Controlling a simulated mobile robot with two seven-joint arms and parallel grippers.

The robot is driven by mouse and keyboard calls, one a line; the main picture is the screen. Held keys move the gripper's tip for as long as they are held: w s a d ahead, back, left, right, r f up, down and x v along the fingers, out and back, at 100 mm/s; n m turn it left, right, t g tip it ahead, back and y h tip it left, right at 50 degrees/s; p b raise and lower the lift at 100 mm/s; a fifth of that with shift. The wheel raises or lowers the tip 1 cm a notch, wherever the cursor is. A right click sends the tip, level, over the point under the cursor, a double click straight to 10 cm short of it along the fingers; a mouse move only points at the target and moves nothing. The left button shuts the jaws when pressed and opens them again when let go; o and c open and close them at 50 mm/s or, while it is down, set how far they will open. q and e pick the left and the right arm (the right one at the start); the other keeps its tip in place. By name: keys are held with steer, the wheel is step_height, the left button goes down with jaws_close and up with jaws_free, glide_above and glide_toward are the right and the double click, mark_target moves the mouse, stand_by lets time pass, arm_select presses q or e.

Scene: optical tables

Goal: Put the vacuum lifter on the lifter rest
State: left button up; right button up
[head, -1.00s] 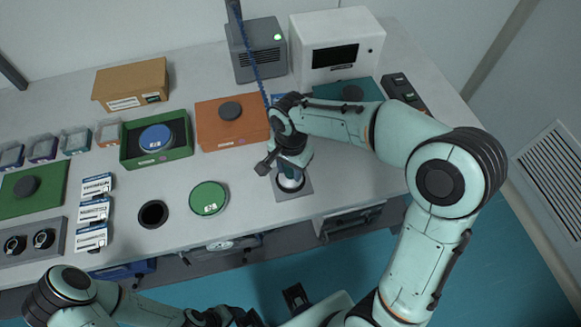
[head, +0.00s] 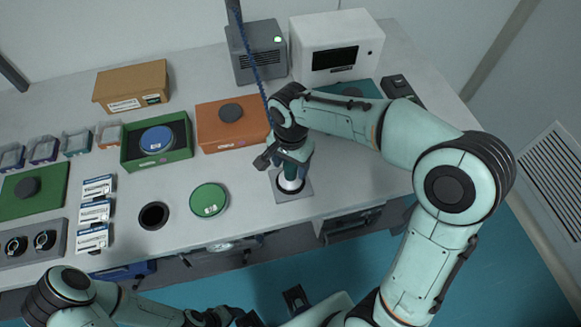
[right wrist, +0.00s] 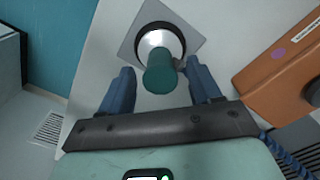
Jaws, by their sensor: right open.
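The vacuum lifter, with a teal handle and pale round base, stands on the lifter rest in the head view (head: 291,176) and in the right wrist view (right wrist: 160,76). The lifter rest is a grey square plate with a dark ring (head: 304,190), and its plate also shows in the right wrist view (right wrist: 127,48). My right gripper (head: 286,160) is open just above the lifter. In the wrist view its blue fingers (right wrist: 160,70) stand apart on either side of the handle's top end, with gaps visible. My left gripper (head: 232,318) is at the bottom edge, partly cut off.
An orange box (head: 210,140) stands left of the right gripper. A green disc (head: 209,199) and a dark round hole (head: 153,214) lie left of the rest. A blue coiled hose (head: 252,62) hangs behind the gripper. The table right of the rest is clear.

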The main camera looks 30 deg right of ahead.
step_height(320, 180, up, 9)
steer(key=shift+r+p, duration=0.1)
steer(key=shift+p, duration=0.5)
